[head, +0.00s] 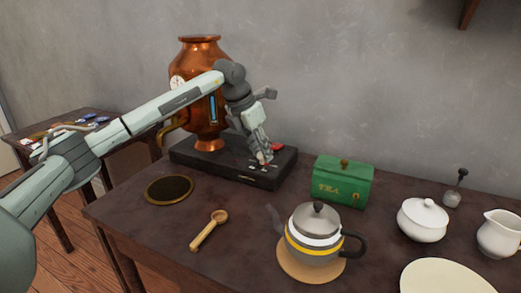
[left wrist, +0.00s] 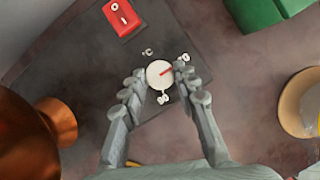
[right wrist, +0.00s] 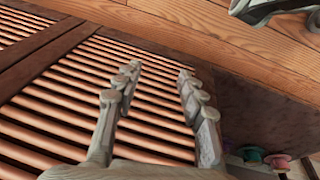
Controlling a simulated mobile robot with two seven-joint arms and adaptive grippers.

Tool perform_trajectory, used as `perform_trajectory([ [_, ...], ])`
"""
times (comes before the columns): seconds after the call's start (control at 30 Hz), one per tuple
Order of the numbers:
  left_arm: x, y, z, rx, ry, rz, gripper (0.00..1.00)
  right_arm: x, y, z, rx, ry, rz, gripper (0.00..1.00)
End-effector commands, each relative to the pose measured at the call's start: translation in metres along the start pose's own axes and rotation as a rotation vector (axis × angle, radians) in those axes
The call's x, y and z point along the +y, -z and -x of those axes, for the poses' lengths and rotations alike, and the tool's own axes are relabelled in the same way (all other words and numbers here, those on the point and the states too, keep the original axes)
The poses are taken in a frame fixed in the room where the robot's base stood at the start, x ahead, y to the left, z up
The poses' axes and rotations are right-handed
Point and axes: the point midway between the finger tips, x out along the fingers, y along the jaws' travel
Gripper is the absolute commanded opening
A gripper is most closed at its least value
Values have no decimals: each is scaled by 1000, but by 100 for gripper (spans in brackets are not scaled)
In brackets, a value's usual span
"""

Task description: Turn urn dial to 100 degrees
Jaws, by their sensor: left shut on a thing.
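The copper urn (head: 205,85) stands on a black base (head: 185,153) at the back of the table. In the left wrist view the urn's white round dial (left wrist: 158,76) sits on the base, its red pointer aimed up and right towards a partly hidden label. A label reading 80 is below the dial. My left gripper (head: 264,158) reaches down onto the base, and its fingers (left wrist: 156,75) are shut on the dial from both sides. My right gripper (right wrist: 158,72) is open and empty; it is out of the head view.
A red switch (left wrist: 123,17) is on the base near the dial. A green tea box (head: 342,182) stands just right of the base. A teapot (head: 312,228), a wooden scoop (head: 208,230) and a white sugar bowl (head: 422,222) are on the table.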

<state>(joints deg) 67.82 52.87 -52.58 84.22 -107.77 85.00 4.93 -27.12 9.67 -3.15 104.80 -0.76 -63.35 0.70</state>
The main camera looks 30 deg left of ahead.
Motion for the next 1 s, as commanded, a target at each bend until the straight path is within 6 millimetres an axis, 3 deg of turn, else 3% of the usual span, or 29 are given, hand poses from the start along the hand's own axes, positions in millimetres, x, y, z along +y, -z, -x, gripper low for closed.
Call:
perform_trajectory([
  [0.33, 1, -1, 2, -1, 50, -114, 1, -1, -4, -3, 1, 4, -2, 40],
  [0.43, 2, -1, 2, -1, 78, -182, 1, -2, -6, -14, -5, 6, -2, 40],
  [0.7, 4, -2, 2, -2, 160, -380, 1, -2, -35, -43, -39, -3, 34, 40],
  [1.0, 5, -2, 0, -2, 229, -551, 1, -3, -48, -54, -50, -7, 49, 40],
])
